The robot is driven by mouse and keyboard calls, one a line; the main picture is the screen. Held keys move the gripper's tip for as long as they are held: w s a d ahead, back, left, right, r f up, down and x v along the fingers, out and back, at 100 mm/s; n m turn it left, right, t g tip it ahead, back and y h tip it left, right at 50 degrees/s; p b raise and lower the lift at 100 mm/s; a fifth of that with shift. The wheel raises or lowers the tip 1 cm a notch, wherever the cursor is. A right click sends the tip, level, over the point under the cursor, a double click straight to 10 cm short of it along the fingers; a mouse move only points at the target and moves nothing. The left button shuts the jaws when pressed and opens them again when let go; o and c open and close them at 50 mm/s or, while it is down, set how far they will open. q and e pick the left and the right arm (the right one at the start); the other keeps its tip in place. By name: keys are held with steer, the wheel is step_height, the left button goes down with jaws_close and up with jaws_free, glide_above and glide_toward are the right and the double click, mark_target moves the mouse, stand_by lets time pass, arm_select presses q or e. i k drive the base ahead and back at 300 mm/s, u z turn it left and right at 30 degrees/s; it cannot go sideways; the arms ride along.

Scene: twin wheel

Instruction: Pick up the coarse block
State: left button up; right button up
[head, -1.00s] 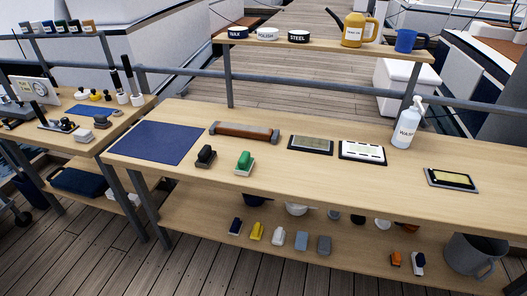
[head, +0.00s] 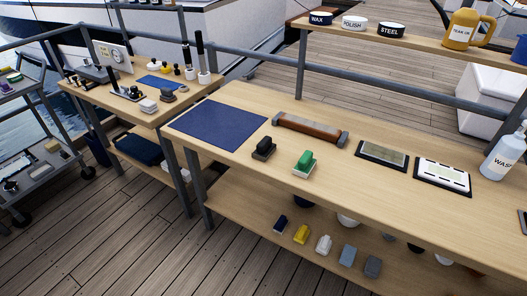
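Two handled blocks stand side by side near the front edge of the main bench (head: 240,164). One is a dark block (head: 264,148) with a black top. The other is a green-topped block (head: 304,162) on a pale base. Smaller blocks lie on the lower shelf, among them a blue-grey block (head: 347,256) and a grey block (head: 372,267). No label shows which one is the coarse block. Neither of my grippers is in view.
A blue mat (head: 222,125), a brown roller-like tool (head: 309,130), framed plates (head: 382,155) and a spray bottle (head: 503,152) are on the bench. A side table (head: 118,106) stands left. A grey cart (head: 40,165) is at far left. Deck in front is clear.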

mark_target(265, 147)
steer(key=u, duration=0.8)
steer(key=i, duration=0.95)
steer(key=z, duration=2.25)
